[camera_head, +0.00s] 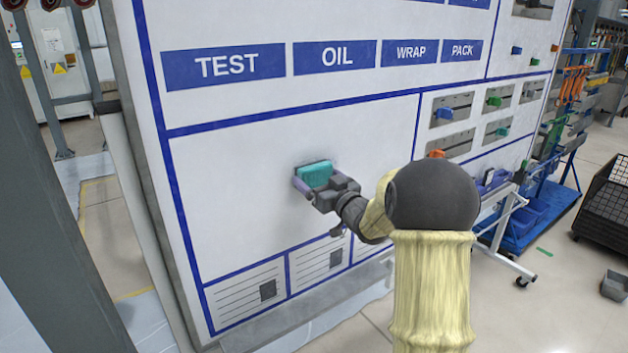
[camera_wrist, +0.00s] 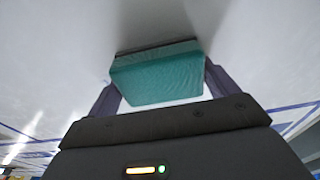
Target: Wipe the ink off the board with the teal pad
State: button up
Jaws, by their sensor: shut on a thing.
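The teal pad (camera_head: 315,174) is in my gripper (camera_head: 318,186), in front of the white board (camera_head: 230,180). In the wrist view the pad (camera_wrist: 158,76) sits between the two fingers of my gripper (camera_wrist: 160,88), and its dark far edge lies at or very close to the board (camera_wrist: 60,60). I cannot tell for sure whether it touches. My gripper is shut on the pad. No ink mark shows on the visible part of the board's blank panel; the patch behind the pad and gripper is hidden.
Blue labels (camera_head: 225,66) run across the board above the pad. Slots with coloured handles (camera_head: 444,113) are on its right. Lined boxes (camera_head: 245,290) run along its bottom. A grey post (camera_head: 45,180) stands at the left, and a dark wire crate (camera_head: 605,205) at the far right.

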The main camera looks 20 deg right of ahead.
aim_at(346, 161)
jog(key=shift+w+d+r, duration=0.1)
jog(key=shift+w+d, duration=0.2)
jog(key=shift+d, duration=0.55)
jog(key=shift+w+d+p, duration=0.3)
jog(key=shift+d, duration=0.55)
jog(key=shift+w+d+p, duration=0.25)
jog(key=shift+d, duration=0.6)
jog(key=shift+w+d+p, duration=0.25)
jog(key=shift+d, duration=0.55)
jog(key=shift+w+d+p, duration=0.25)
jog(key=shift+d, duration=0.55)
jog(key=shift+w+d+p, duration=0.3)
jog(key=shift+d+p, duration=0.05)
jog(key=shift+d, duration=0.5)
jog(key=shift+w+d+p, duration=0.25)
jog(key=shift+d+p, duration=0.05)
jog(key=shift+d, duration=0.5)
